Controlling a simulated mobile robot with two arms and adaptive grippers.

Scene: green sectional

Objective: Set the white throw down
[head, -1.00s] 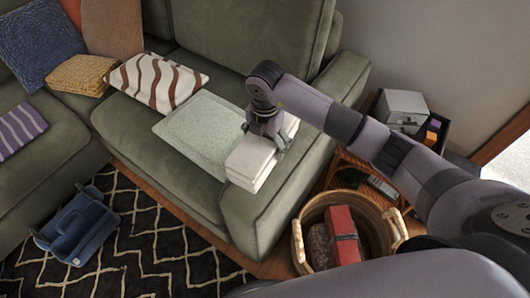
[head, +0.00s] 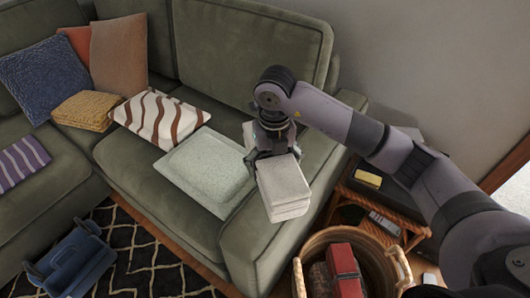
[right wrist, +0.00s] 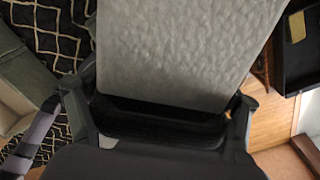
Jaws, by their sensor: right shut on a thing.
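The white throw (head: 283,188) is a thick folded stack in the head view. My right gripper (head: 272,150) is shut on its far end. The throw appears in front of the sofa's right arm (head: 262,232) and beside the pale green tray (head: 205,172) on the seat. Its exact height above the sofa is hard to tell. In the right wrist view the throw (right wrist: 185,50) fills the space beyond the right gripper's fingers (right wrist: 157,115). My left gripper is not in view.
A striped cushion (head: 160,118), a mustard folded cloth (head: 87,110) and other cushions lie on the green sofa. A wicker basket (head: 398,268) holding a red box (head: 344,270) stands by the sofa's right arm. A blue caddy (head: 70,262) sits on the patterned rug.

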